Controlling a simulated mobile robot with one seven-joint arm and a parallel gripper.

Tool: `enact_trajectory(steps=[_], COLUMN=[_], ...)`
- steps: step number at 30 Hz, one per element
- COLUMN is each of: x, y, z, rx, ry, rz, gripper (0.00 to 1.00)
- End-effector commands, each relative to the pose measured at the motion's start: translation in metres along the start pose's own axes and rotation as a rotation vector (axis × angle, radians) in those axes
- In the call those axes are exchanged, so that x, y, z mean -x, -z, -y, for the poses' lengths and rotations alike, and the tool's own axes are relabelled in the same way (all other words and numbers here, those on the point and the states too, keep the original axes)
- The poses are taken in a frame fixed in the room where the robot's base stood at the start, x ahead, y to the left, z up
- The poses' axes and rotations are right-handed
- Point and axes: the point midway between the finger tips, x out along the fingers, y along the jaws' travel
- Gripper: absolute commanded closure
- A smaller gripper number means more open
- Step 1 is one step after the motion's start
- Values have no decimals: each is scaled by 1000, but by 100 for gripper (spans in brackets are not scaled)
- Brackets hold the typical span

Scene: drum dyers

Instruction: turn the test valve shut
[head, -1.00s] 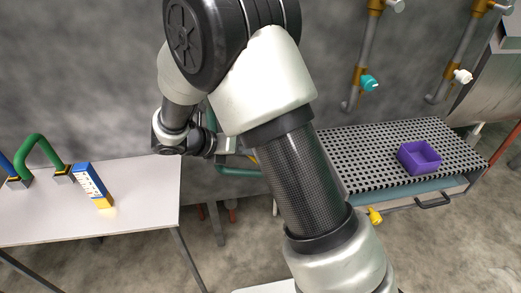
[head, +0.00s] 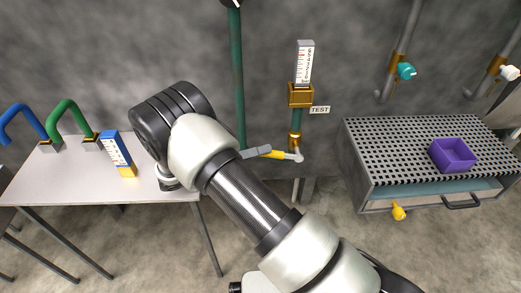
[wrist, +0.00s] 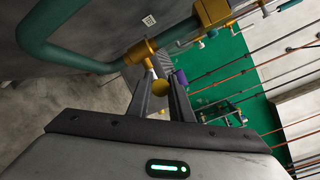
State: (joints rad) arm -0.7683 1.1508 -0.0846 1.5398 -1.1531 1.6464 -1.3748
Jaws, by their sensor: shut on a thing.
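The test valve (head: 295,142) is a brass body on a teal pipe, beside a TEST label (head: 320,110). Its yellow handle (head: 276,154) points left from a pale stem, roughly crosswise to the pipe. My gripper (head: 260,152) reaches the handle from the left; only its grey finger ends show past my arm. In the wrist view, my gripper's fingers are shut on the yellow handle (wrist: 160,88), seen end-on, with the brass valve body (wrist: 140,52) just beyond. A gauge (head: 305,62) with a white scale stands above the valve.
A table (head: 60,190) at left bears a blue and yellow box (head: 118,152) and blue and green bent pipes. At right, a perforated bench (head: 400,145) holds a purple bin (head: 452,155), with a yellow knob (head: 399,211) below. Open floor lies between them.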

Motion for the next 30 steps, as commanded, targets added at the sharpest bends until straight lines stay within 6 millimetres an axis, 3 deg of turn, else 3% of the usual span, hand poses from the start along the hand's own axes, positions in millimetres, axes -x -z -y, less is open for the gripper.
enact_trajectory(steps=[15, 16, 19, 30], x=[0, 0, 0, 0], y=[4, 4, 3, -2], z=[-3, -3, -2, 3], rx=[10, 10, 9, 6], ry=[14, 14, 14, 14], rz=[6, 5, 6, 8], gripper=[100, 77, 62, 62])
